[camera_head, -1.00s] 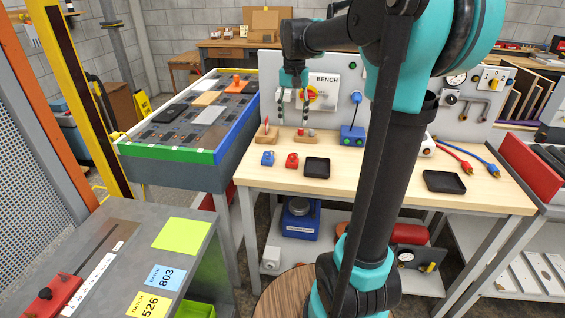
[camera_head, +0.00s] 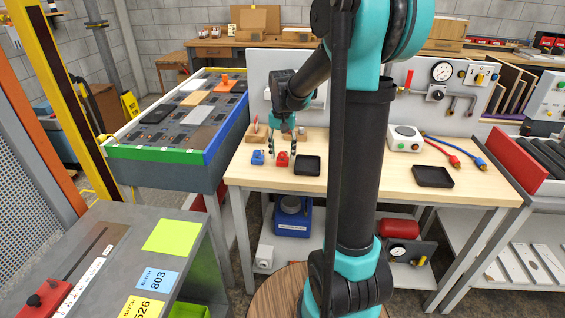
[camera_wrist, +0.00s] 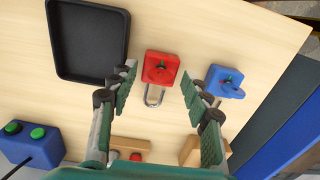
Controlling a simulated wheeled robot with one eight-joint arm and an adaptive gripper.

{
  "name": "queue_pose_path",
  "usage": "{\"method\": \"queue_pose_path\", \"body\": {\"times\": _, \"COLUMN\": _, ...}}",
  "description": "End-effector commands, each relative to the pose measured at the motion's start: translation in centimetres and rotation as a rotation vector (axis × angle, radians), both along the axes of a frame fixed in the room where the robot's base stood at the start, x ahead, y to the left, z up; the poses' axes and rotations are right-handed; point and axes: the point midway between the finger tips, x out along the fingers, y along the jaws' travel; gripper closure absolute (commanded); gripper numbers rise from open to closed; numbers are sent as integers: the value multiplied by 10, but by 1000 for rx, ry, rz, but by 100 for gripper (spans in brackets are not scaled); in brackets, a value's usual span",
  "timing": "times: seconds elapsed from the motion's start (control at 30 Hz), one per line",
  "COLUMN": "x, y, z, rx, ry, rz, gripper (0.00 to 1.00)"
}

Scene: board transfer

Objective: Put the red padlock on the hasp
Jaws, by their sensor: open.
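The red padlock (camera_head: 282,160) lies on the wooden bench near its front left, and it shows in the wrist view (camera_wrist: 160,66) with its metal shackle toward my palm. My gripper (camera_head: 281,153) points down over it. In the wrist view my gripper (camera_wrist: 158,76) is open, with one finger on each side of the padlock and a visible gap to each. Nothing is held. The hasp cannot be made out; my arm covers much of the bench's back panel (camera_head: 256,75).
A blue padlock (camera_wrist: 224,82) lies just right of my right finger, left of the red one in the head view. A black tray (camera_wrist: 90,45) lies close on the other side. Wooden blocks (camera_head: 255,134) stand behind. A second black tray (camera_head: 433,177) lies farther right.

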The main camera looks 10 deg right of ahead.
Motion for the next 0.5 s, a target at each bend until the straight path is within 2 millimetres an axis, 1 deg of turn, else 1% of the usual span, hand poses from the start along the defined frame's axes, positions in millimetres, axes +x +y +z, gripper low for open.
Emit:
{"method": "queue_pose_path", "body": {"times": 0.03, "x": 0, "y": 0, "z": -6, "rx": 0, "ry": 0, "rz": 0, "gripper": 52}}
{"method": "queue_pose_path", "body": {"times": 0.13, "x": 0, "y": 0, "z": -14, "rx": 0, "ry": 0, "rz": 0, "gripper": 52}}
{"method": "queue_pose_path", "body": {"times": 0.37, "x": 0, "y": 0, "z": -16, "rx": 0, "ry": 0, "rz": 0, "gripper": 52}}
{"method": "queue_pose_path", "body": {"times": 0.4, "x": 0, "y": 0, "z": -16, "rx": 0, "ry": 0, "rz": 0, "gripper": 53}}
{"method": "queue_pose_path", "body": {"times": 0.5, "x": 0, "y": 0, "z": -16, "rx": 0, "ry": 0, "rz": 0, "gripper": 65}}
